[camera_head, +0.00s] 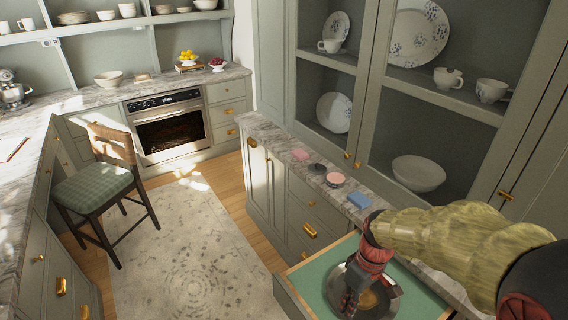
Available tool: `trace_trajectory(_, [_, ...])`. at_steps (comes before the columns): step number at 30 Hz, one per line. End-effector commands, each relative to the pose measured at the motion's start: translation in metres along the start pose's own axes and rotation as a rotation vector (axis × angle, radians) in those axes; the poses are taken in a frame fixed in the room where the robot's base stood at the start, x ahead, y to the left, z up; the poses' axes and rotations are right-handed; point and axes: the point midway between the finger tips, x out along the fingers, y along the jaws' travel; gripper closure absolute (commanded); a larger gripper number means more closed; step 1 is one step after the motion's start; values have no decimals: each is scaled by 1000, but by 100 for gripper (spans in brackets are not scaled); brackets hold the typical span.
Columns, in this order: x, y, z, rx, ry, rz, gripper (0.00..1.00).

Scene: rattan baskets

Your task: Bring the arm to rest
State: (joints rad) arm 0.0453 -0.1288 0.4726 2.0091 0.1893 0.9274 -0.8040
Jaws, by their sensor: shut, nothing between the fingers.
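My gripper (350,300) points down over an open drawer (311,277) at the lower right of the head view. The drawer has a green lining. A round metal pan or bowl (393,302) lies in the drawer, with a brownish round patch inside it. My gripper is in front of the pan's left part and hides some of it. My gripper is shut and empty. I cannot tell whether its fingertips touch the pan. My arm reaches in from the right edge, across the counter and the cabinet.
A narrow marble counter (262,128) beside the drawer holds a blue sponge-like block (359,200), a pink block (300,154) and small round items (335,178). Glass-front cabinets (365,75) with dishes rise behind it. A chair (95,190) stands at left. The rug (190,260) is clear.

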Motion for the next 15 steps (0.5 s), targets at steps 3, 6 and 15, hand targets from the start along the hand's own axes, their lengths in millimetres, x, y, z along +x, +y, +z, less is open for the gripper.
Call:
trace_trajectory(3, [-33,-13,20,228,45,73,100])
trace_trajectory(6, [-64,-25,40,422,115,138,100])
trace_trajectory(15, [-134,-64,93,619,379,286,100])
